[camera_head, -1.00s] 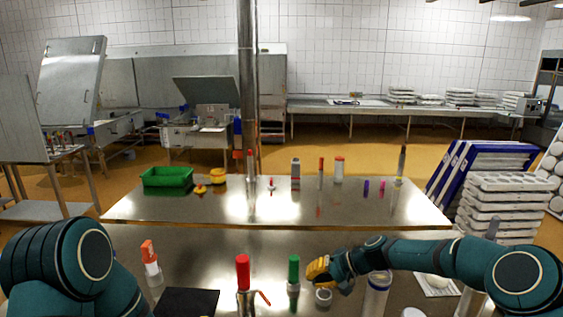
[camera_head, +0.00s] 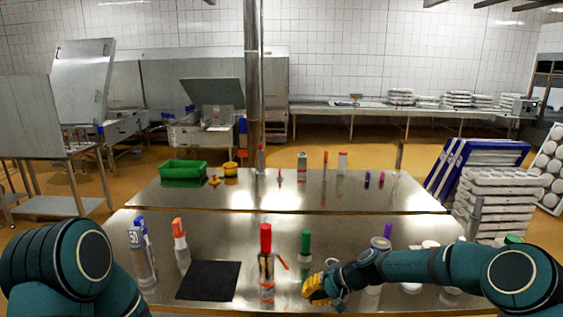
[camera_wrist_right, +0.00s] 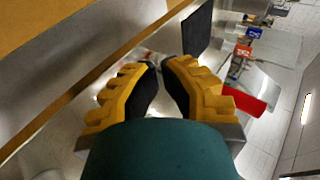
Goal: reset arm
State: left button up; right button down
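My right gripper (camera_head: 318,292) is over the near edge of the front table, its yellow-padded fingers in front of and slightly right of a green-capped bottle (camera_head: 305,245). In the right wrist view the two fingers (camera_wrist_right: 160,66) stand apart with an empty gap between them. My left upper arm shows at the left of the head view; the left gripper is out of view.
On the front table (camera_head: 215,222) stand a red-capped bottle (camera_head: 266,245), an orange-capped bottle (camera_head: 180,240), a blue-and-white bottle (camera_head: 145,260) and a black mat (camera_head: 208,281). A second table behind carries a green bin (camera_head: 183,169). Stacked white moulds (camera_head: 497,205) stand at right.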

jog(key=s+f+h+b, duration=0.1)
jog(key=s+f, duration=0.2)
jog(key=f, duration=0.5)
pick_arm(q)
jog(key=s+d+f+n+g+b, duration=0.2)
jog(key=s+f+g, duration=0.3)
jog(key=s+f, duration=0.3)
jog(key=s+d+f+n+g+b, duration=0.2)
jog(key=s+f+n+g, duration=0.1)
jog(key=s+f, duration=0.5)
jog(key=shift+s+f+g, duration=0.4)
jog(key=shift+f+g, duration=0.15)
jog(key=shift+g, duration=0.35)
pick_arm(e)
jog(key=s+f+h, duration=0.1)
jog(key=s+f, duration=0.3)
jog(key=s, duration=0.4)
jog(key=s+d+f+h, duration=0.1)
jog(key=s+f+h, duration=0.1)
jog(key=s+f, duration=0.3)
jog(key=s+d+f+h, duration=0.1)
jog(key=s+f, duration=0.4)
jog(key=s, duration=0.6)
jog(key=shift+f+g, duration=0.2)
jog(key=shift+g, duration=0.2)
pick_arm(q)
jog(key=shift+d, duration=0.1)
pick_arm(e)
jog(key=shift+d, duration=0.1)
